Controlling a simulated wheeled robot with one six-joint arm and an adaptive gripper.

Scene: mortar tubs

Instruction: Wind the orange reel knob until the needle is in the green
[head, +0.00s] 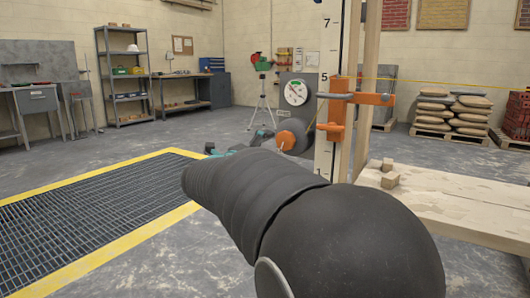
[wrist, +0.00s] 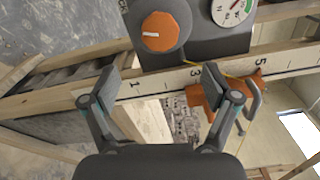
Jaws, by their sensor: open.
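The orange reel knob (wrist: 160,31) sits on a dark grey round reel at the top of the wrist view, with a pale mark on its face. In the head view the knob (head: 287,138) shows just beyond my arm. The white dial (head: 296,92) is on a grey panel above it. In the wrist view the dial (wrist: 231,10) is cut off by the top edge; a green band shows at its right. I cannot tell exactly where the needle points. My gripper (wrist: 168,85) is open and empty, its fingers apart, short of the knob and not touching it.
A numbered white board (wrist: 150,86) with an orange bracket (wrist: 203,98) stands beside the reel; the bracket is also in the head view (head: 341,98). A timber bench (head: 450,205) with wood blocks is at right. A yellow-edged floor grate (head: 90,205) lies left.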

